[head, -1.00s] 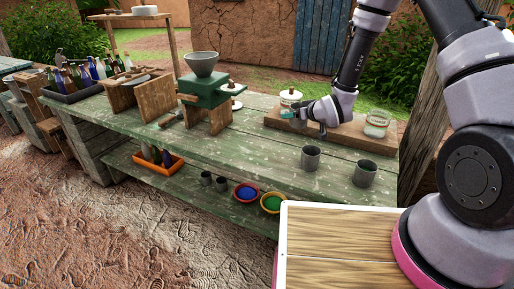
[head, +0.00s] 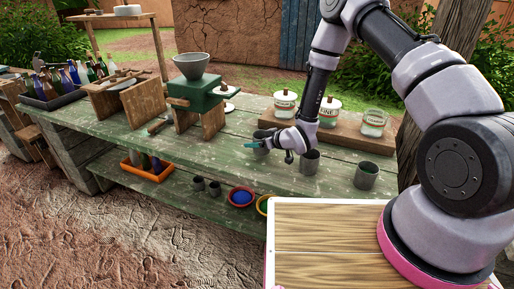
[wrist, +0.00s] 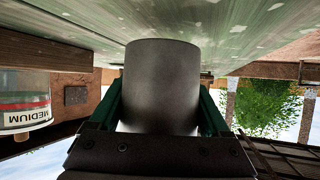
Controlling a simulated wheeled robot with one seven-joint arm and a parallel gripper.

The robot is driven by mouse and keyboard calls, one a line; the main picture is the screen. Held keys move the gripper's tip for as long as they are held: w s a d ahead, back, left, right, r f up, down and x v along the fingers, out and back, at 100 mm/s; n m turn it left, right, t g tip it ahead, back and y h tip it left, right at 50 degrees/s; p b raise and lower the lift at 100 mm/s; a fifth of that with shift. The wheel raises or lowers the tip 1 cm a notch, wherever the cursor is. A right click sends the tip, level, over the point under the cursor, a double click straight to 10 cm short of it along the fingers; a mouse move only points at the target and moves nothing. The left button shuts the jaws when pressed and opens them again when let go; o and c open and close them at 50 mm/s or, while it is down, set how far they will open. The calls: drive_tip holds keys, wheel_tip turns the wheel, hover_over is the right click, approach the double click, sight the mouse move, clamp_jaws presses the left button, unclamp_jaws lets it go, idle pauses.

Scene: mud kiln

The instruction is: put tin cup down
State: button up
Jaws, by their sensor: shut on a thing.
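My gripper (head: 273,144) is over the green bench, shut on a grey tin cup (head: 261,141). In the wrist view, which is upside down, the tin cup (wrist: 162,85) fills the middle between two green fingers. The cup looks upright and close to the bench top (wrist: 230,25); I cannot tell if its base touches. Fingers and wrist partly hide it in the head view. Two more tin cups stand on the bench to the right, one just beside my gripper (head: 309,161) and one farther right (head: 366,175).
Behind my gripper, a wooden board holds labelled jars (head: 328,110). A green grinder (head: 196,95) stands to the left, with bare bench (head: 225,150) between. Bottles (head: 65,78) are at the far left. The lower shelf holds small cups, bowls (head: 240,197) and an orange tray (head: 150,170).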

wheel_tip(320, 180, down, 2)
drive_tip(key=shift+f, duration=0.25)
drive_tip(key=o, duration=1.4)
